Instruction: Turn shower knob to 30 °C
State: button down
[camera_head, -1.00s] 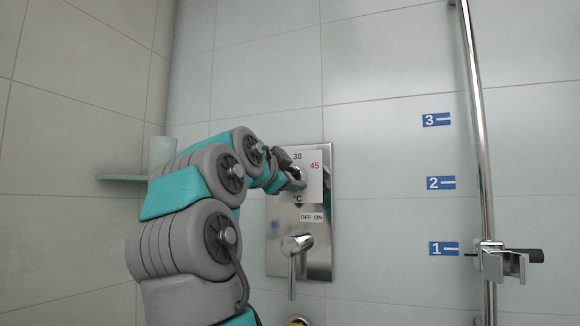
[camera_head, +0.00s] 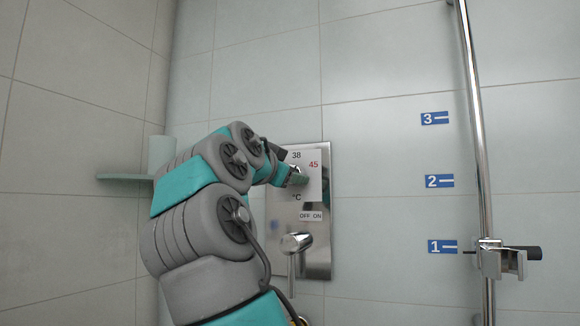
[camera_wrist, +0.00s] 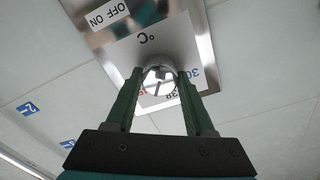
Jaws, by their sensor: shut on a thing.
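The round chrome shower knob (camera_wrist: 159,78) sits on a white temperature label (camera_head: 313,172) on a metal wall plate (camera_head: 318,262). In the head view the label reads 38 at the top and red 45 at the right, with °C below. My gripper (camera_wrist: 157,76) has its two green fingers on either side of the knob, shut on it. The upside-down wrist view shows blue 30 beside the right finger; the red number is mostly hidden by the left finger. In the head view my gripper (camera_head: 298,180) and wrist cover most of the knob and the label's left side.
A chrome lever (camera_head: 294,248) under an OFF ON label (camera_head: 311,216) is just below the knob. A vertical rail (camera_head: 477,130) with a holder (camera_head: 503,260) stands at the right. A small shelf (camera_head: 124,177) with a pale cylinder (camera_head: 159,152) is at the left.

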jog(key=shift+s+d+f+n, duration=0.1)
jog(key=shift+n, duration=4.75)
jog(key=shift+s+d+n, duration=0.1)
jog(key=shift+n, duration=4.75)
jog(key=shift+a, duration=0.1)
jog(key=shift+c, duration=1.3)
grip_release()
jog(key=v, duration=0.7)
jog(key=shift+s+b, duration=0.3)
jog(key=shift+s, duration=0.15)
